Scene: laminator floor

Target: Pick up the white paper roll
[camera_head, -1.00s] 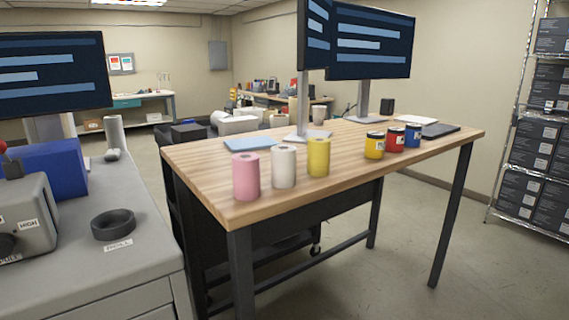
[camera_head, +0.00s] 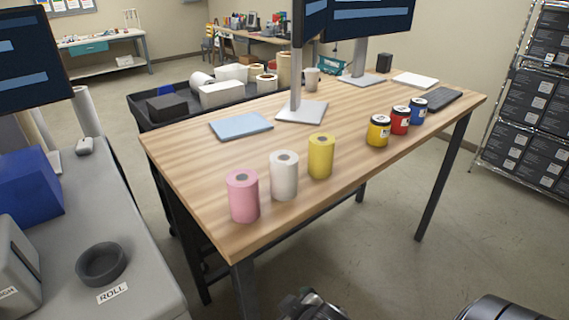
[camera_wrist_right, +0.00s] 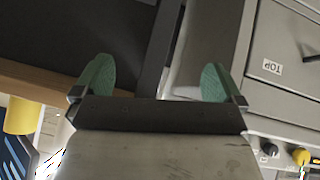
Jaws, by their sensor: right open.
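The white paper roll (camera_head: 284,175) stands upright on the near edge of the wooden table, between a pink roll (camera_head: 242,196) and a yellow roll (camera_head: 320,156). It is fully visible in the head view and nothing holds it. In the right wrist view my right gripper (camera_wrist_right: 156,80) is open, its green-padded fingers apart with nothing between them. The white roll cannot be made out in that view. My left gripper is not in view.
The wooden table (camera_head: 190,155) also holds a blue folder (camera_head: 240,125), a monitor stand (camera_head: 302,111), and yellow, red and blue jars. A grey counter (camera_head: 135,255) with a dark ring (camera_head: 101,264) is at left. Dark parts of mine show at the bottom edge.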

